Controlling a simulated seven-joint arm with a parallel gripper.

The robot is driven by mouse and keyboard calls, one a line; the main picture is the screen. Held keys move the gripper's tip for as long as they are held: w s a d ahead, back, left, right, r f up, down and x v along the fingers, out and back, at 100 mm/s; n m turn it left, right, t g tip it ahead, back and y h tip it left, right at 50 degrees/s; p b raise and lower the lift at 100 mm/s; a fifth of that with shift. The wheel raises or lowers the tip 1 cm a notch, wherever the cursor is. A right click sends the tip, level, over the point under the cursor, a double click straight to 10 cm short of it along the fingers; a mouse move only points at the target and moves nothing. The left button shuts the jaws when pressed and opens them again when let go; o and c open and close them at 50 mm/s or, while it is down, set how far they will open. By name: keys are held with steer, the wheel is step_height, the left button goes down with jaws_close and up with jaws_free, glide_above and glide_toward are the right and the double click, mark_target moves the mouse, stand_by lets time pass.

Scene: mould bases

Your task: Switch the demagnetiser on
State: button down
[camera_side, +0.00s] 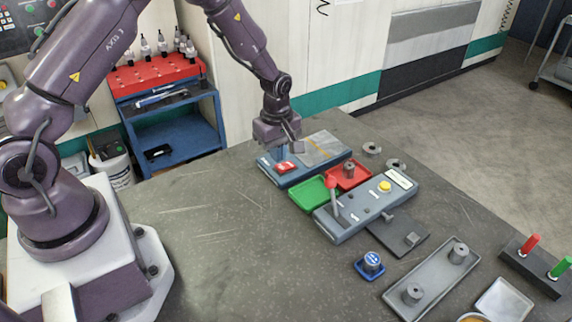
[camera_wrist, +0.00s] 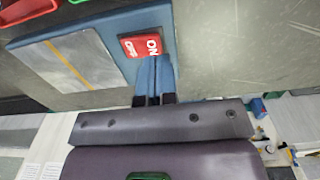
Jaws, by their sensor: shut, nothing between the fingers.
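The demagnetiser (camera_side: 322,150) is a blue box with a grey top plate, at the back of the bench in the side view. It also fills the upper left of the wrist view (camera_wrist: 75,62). Its red rocker switch (camera_side: 285,167) is at the end nearer my arm; in the wrist view the switch (camera_wrist: 133,45) shows white lettering including "ON". Which way the rocker is tipped I cannot tell. My gripper (camera_side: 282,151) points down, shut and empty, close beside the switch. In the wrist view its blue fingertips (camera_wrist: 154,60) overlap the switch's lower edge; contact is unclear.
A green tray (camera_side: 314,194) and a red tray (camera_side: 347,174) sit in front of the demagnetiser. A grey control box (camera_side: 365,206) with a red-knobbed lever (camera_side: 332,184) and yellow button stands closer to the camera. The bench left of these is clear.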

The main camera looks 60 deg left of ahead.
steer(key=shift+f, duration=1.5)
stand_by(0.5)
steer(key=shift+r, duration=3.55)
steer(key=s+d+r+m+t, duration=0.2)
steer(key=s+d+r+m, duration=0.1)
steer(key=s+r+m, duration=0.6)
steer(key=s+d+r+m+t, duration=0.3)
steer(key=s+r+m, duration=0.6)
steer(key=s+r, duration=0.4)
step_height(320, 180, up, 3)
steer(key=shift+s+d+f+t, duration=0.1)
steer(key=shift+s+d+t, duration=0.05)
steer(key=shift+d+t, duration=0.15)
